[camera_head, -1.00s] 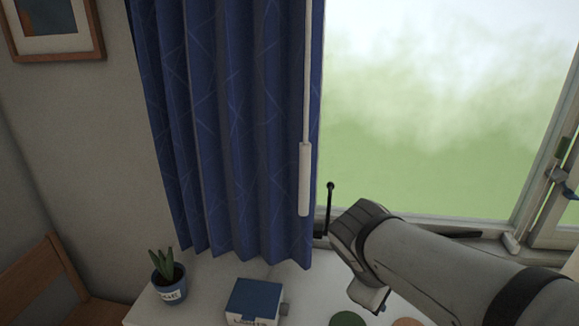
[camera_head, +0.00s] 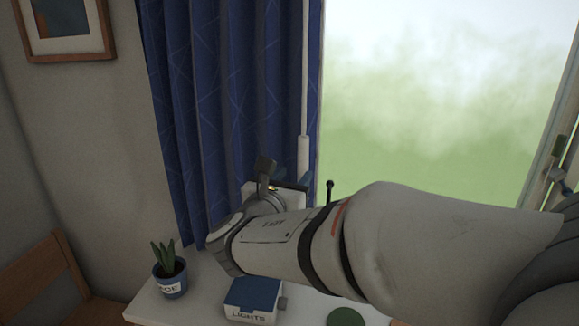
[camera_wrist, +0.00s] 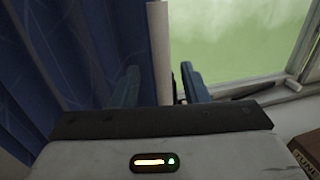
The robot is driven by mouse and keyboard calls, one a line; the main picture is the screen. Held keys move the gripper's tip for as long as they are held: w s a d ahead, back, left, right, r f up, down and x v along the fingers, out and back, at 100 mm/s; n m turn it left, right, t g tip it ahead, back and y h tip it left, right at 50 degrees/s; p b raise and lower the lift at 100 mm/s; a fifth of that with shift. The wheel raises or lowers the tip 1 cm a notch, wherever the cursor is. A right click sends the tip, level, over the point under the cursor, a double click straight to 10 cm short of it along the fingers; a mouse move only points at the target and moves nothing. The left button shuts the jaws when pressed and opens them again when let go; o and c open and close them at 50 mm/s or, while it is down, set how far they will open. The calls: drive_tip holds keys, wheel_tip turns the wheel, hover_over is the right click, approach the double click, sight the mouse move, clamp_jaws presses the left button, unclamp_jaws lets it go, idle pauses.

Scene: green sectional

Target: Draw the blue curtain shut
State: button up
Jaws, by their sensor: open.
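The blue curtain (camera_head: 215,110) hangs in folds at the left of the window, and the glass to its right is uncovered. It also fills the left of the wrist view (camera_wrist: 60,60). A pale wand (camera_head: 304,150) hangs at the curtain's right edge; my gripper hides its lower part in the head view. In the wrist view the wand (camera_wrist: 160,40) stands upright between my gripper's two blue fingers (camera_wrist: 160,75), which are apart. I cannot tell whether either finger touches it. In the head view my gripper (camera_head: 295,186) is at the wand's lower end.
Below the curtain, the white top (camera_head: 150,308) holds a potted plant (camera_head: 170,278), a blue-lidded box marked LIGHTS (camera_head: 252,295) and a green round thing (camera_head: 345,317). A thin black upright (camera_head: 330,190) stands near the sill. A wooden chair (camera_head: 50,265) is at left.

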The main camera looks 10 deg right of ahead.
sight(300, 168)
drive_tip(key=p+x, duration=0.1)
drive_tip(key=x, duration=0.5)
drive_tip(key=shift+w+d, duration=0.1)
clamp_jaws()
idle(0.3)
